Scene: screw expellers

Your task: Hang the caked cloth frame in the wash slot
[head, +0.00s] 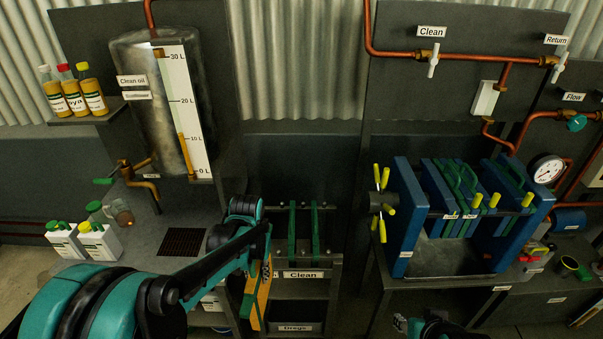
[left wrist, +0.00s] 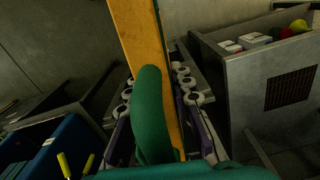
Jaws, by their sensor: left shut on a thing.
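The caked cloth frame (head: 256,297) is a tall, thin panel with an orange-yellow face and green edges. My left gripper (head: 262,256) is shut on it near its top, and the frame hangs down below. In the left wrist view the frame (left wrist: 150,40) runs up between the fingers of my left gripper (left wrist: 160,100), with a curved green handle in front. Two green frames (head: 291,235) hang upright in a rack just right of it, above a "Clean" label (head: 303,275). I see no wash label; my left arm hides part of that area. Part of my right arm shows at the bottom edge; its jaws are unclear.
A blue filter press (head: 405,200) with green plates stands right. A "Dregs" bin (head: 295,328) sits below the rack. The oil tank (head: 145,100) and white jugs (head: 100,241) are left. A dark grille (head: 184,242) lies in the bench top left of my gripper.

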